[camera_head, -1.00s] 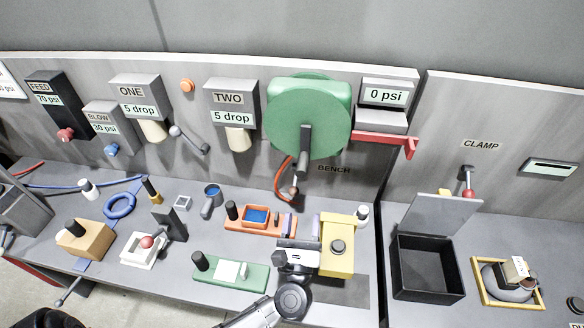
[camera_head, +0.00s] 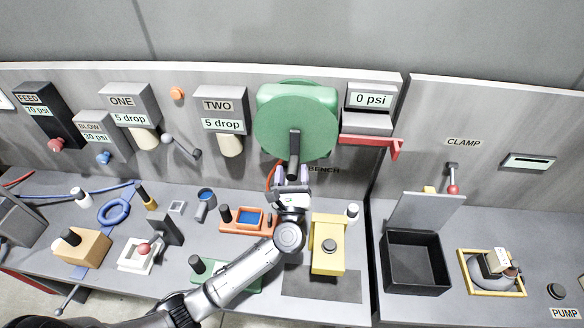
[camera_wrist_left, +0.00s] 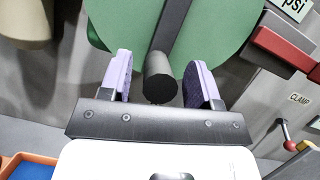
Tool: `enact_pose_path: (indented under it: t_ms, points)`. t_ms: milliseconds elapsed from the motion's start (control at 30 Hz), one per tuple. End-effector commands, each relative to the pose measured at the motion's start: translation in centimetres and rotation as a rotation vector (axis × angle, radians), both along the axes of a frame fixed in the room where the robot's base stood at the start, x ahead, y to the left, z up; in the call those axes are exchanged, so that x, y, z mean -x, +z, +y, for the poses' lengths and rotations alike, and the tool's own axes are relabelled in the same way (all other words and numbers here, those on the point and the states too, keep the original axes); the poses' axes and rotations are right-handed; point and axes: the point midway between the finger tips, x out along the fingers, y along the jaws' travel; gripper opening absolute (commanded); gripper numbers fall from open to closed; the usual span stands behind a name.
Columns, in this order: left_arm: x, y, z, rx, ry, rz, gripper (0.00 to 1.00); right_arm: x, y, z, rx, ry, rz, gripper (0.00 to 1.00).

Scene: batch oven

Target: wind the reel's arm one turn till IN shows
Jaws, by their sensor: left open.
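The green reel (camera_head: 270,128) is mounted on the back panel, and its disc fills the top of the left wrist view (camera_wrist_left: 222,28). Its dark arm (camera_head: 295,142) points down from the middle of the disc. A dark round knob (camera_wrist_left: 160,80) stands out at the arm's lower end, towards the wrist camera. My left gripper (camera_head: 292,177) is just below the reel's disc. It is open, with one lilac-padded finger on each side of the knob and gaps showing on both sides. No IN marking is readable on the reel. My right gripper is not in view.
A red bracket (camera_head: 372,143) sticks out right of the reel, under the 0 psi display (camera_head: 370,100). The TWO dispenser (camera_head: 221,108) is close on the left. Below are an orange tray (camera_head: 233,229) and a yellow block (camera_head: 327,259) on the bench.

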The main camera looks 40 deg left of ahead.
Motion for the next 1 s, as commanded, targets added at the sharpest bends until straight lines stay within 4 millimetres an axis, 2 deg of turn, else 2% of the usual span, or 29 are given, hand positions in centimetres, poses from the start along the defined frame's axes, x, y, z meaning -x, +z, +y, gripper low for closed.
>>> enact_pose_path:
  t_ms: [467, 1000]
  points:
    - [-0.61, 0.31, 0.53, -0.001, 0.000, 0.001, 0.57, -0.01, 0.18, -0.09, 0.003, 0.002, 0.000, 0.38]
    - [-0.59, 0.32, 0.51, -0.001, 0.000, 0.001, 0.06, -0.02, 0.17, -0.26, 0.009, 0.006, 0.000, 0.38]
